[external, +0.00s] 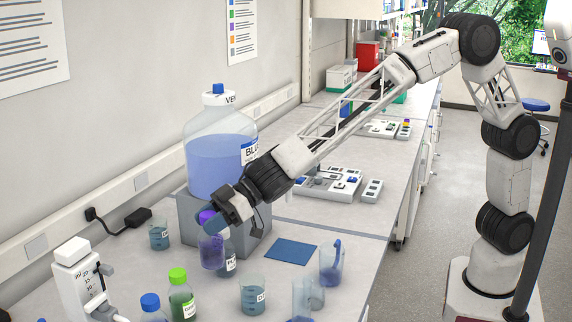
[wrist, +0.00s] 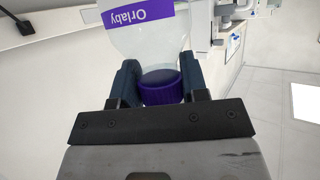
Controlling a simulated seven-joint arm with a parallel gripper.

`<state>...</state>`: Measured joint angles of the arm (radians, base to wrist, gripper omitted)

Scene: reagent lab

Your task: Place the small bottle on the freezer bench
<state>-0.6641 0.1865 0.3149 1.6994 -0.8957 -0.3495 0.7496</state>
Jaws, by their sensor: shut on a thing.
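My gripper (external: 215,208) is shut on a small clear bottle (external: 212,252) with a purple cap and bluish contents. The bottle looks roughly upright in the external view, in front of the grey block. Whether its base touches the bench is unclear. In the wrist view, my gripper's fingers (wrist: 161,82) lie on both sides of the purple cap (wrist: 161,88), and the bottle's purple label reads "Orlaby". The near bench (external: 335,225) carries a blue mat (external: 291,252); a farther bench (external: 395,150) continues behind it. Nothing legible marks either as the freezer bench.
A large blue-filled jug (external: 215,165) stands on the grey block (external: 258,240) behind my gripper. A green-capped bottle (external: 181,297), a beaker (external: 253,294) and a blue-tinted vessel (external: 330,265) stand nearby. The mat is bare. Modular trays (external: 328,184) sit farther back.

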